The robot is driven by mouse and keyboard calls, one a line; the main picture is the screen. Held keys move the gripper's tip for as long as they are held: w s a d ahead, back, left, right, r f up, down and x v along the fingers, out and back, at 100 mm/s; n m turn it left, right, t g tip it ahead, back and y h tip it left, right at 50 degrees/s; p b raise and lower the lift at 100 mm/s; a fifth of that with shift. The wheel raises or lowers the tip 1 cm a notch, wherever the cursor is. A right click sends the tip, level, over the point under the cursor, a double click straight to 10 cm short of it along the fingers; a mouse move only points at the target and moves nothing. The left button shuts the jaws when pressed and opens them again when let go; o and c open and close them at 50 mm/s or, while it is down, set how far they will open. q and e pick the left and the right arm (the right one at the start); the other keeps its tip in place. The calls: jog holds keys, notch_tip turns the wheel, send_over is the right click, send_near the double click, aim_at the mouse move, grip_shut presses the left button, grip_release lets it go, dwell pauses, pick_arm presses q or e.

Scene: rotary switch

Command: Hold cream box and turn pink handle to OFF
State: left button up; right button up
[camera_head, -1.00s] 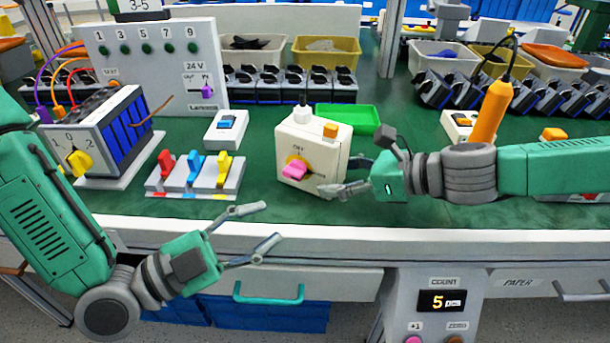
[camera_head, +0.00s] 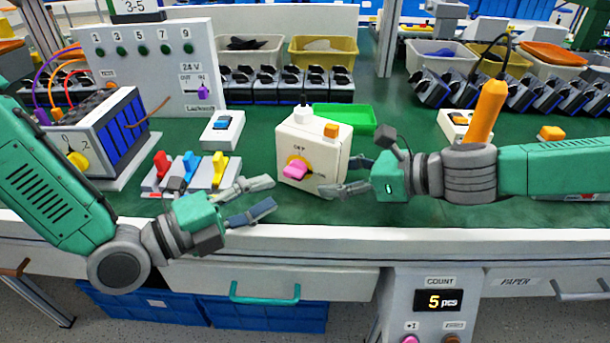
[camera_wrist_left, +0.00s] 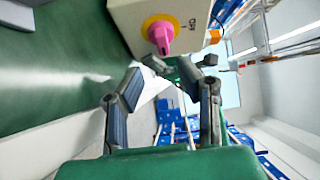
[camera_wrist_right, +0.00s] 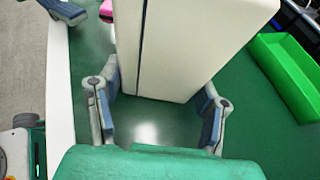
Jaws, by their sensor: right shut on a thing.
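The cream box (camera_head: 325,160) stands upright on the green bench top, with an orange block and a dark knob on top. Its pink handle (camera_head: 295,170) sits on a yellow disc on the front face, below the OFF mark. My right gripper (camera_head: 355,175) is at the box's right side, its fingers around the box's edge; it also shows in the right wrist view (camera_wrist_right: 160,105). My left gripper (camera_head: 265,195) is open and empty, in front and to the left of the handle. In the left wrist view the pink handle (camera_wrist_left: 160,37) lies beyond the open fingers.
A base with red, blue and yellow levers (camera_head: 190,172) lies left of the box, close behind my left gripper. A green tray (camera_head: 345,118) is behind the box. A grey box with a yellow knob (camera_head: 78,160) stands at far left.

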aim_at(298, 173)
pick_arm(q)
jog(key=shift+w+d, duration=0.3)
jog(key=shift+w, duration=0.2)
jog(key=shift+w+d, duration=0.25)
jog(key=shift+w, duration=0.95)
